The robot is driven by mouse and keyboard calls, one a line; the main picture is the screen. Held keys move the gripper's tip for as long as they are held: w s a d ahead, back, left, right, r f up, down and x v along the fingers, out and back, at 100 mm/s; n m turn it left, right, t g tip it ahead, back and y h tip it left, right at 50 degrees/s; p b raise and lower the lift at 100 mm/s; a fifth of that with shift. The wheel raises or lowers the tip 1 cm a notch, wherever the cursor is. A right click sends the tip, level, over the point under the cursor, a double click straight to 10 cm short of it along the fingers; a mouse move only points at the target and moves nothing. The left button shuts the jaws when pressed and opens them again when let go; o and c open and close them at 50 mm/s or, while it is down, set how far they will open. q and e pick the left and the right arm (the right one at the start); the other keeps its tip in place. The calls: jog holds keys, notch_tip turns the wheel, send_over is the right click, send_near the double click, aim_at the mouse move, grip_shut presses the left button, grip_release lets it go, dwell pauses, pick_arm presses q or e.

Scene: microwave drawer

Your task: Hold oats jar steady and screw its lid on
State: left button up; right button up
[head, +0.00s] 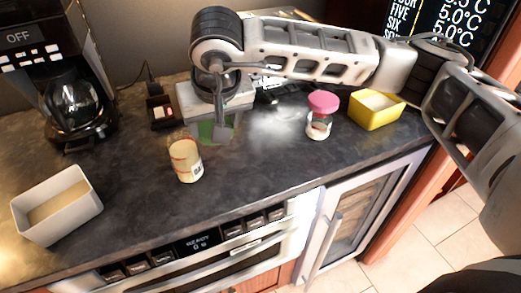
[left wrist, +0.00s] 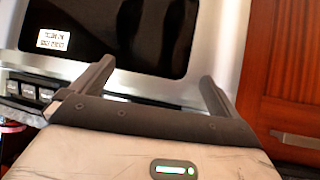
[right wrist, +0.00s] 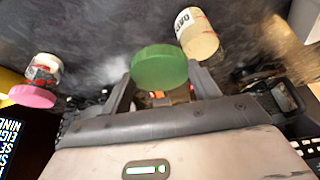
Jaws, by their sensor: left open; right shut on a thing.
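The oats jar (head: 187,162) stands upright on the dark counter, cream-coloured, with no lid on it. Its label shows in the right wrist view (right wrist: 199,33). My right gripper (head: 219,132) is shut on a green lid (right wrist: 159,67) and holds it behind and right of the jar, apart from it. In the head view the lid is mostly hidden by the gripper, with green (head: 206,131) showing beside the fingers. My left gripper (left wrist: 155,78) is open and empty, in front of the appliance's dark glass door; it is not in the head view.
A pink-lidded jar (head: 319,127) and a yellow bin (head: 376,113) stand at the right. A white bin (head: 58,212) is at the front left, a coffee maker (head: 75,80) behind it. The counter around the oats jar is clear. The microwave drawer (head: 205,245) is below.

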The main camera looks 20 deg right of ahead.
jog(key=w+a+r, duration=0.2)
jog(key=a+r, duration=0.3)
jog(key=a, duration=0.1)
jog(key=shift+w+a+r, duration=0.3)
jog(key=shift+w+a, duration=0.05)
jog(key=shift+w, duration=0.05)
jog(key=shift+f, duration=0.1)
notch_tip(320, 180, down, 4)
jog(key=shift+r, duration=0.1)
